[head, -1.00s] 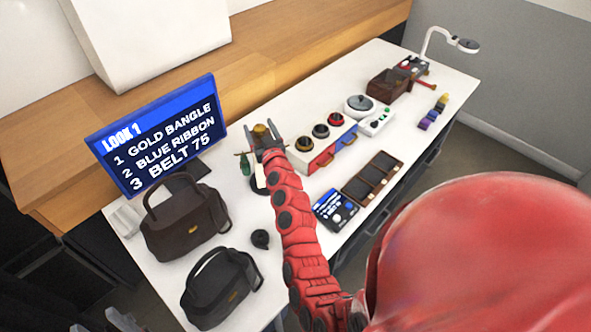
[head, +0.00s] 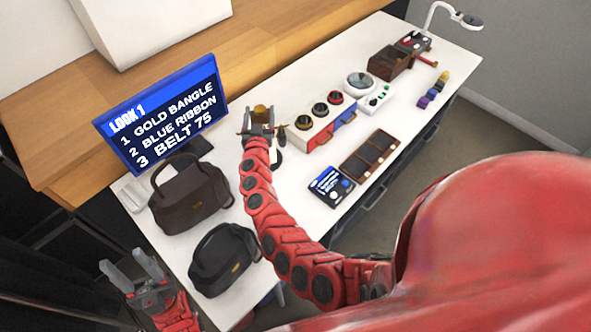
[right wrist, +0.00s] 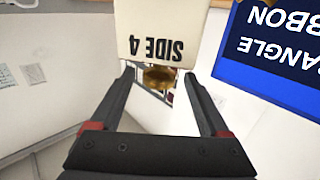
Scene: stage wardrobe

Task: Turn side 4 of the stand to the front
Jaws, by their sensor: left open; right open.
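The stand shows a gold knob (head: 262,113) at its top in the head view, with my right gripper (head: 259,122) around it; its lower part is mostly hidden by my arm. In the right wrist view, a cream panel marked "SIDE 4" (right wrist: 163,47) appears upside down at the top, just beyond my open right fingers (right wrist: 157,88). The gold knob (right wrist: 159,78) lies between those fingers, with a gap on both sides. My left gripper (head: 136,279) is open and empty at the lower left of the head view, away from the stand.
A screen (head: 163,118) stands left of the stand. Two dark bags (head: 190,195) sit on the table's near left part. A drawer box with round items (head: 322,125), an open compartment tray (head: 368,157) and a dark card case (head: 330,187) lie to the right.

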